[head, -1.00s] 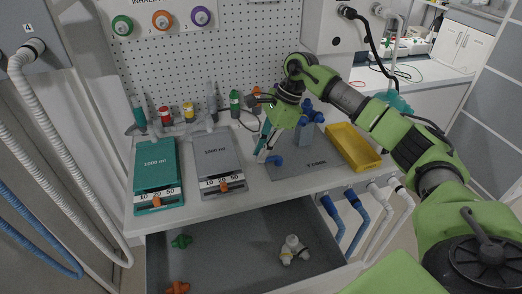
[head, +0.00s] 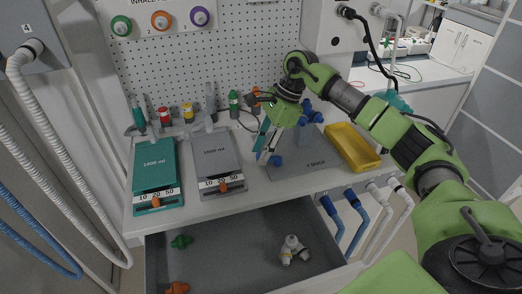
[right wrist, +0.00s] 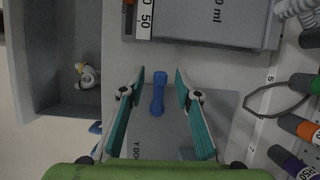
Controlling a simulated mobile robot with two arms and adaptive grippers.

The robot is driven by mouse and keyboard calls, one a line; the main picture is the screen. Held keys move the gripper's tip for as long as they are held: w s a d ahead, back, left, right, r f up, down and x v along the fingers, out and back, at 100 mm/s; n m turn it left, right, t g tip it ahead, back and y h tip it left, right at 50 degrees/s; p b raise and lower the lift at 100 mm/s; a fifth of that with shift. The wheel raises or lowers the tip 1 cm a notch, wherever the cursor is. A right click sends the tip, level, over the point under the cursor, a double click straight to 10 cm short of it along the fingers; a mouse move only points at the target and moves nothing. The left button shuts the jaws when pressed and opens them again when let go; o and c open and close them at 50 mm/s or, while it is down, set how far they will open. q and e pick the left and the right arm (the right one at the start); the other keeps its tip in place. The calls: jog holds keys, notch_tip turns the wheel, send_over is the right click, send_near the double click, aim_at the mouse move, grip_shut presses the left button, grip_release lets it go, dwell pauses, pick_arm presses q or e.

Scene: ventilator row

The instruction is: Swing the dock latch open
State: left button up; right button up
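The dock latch looks like a blue lever (right wrist: 157,94) on the grey dock plate (head: 318,164); its blue end also shows in the head view (head: 277,160). My right gripper (head: 266,152) hangs over the left part of the plate, fingers pointing down. In the right wrist view the gripper (right wrist: 159,76) is open, with one teal-padded finger on each side of the blue lever. A gap shows between the lever and both fingers; nothing is held. The lever's near end runs down towards the plate. My left gripper is not in view.
A yellow tray (head: 352,147) stands right of the plate. A grey 1000 ml unit (head: 217,155) and a teal one (head: 155,165) lie to the left. An open drawer (head: 225,237) below holds a white fitting (head: 293,250). Coloured connectors line the back.

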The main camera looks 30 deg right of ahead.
aim_at(276, 156)
jog(key=v, duration=1.1)
jog(key=shift+r, duration=0.3)
jog(key=shift+d, duration=0.15)
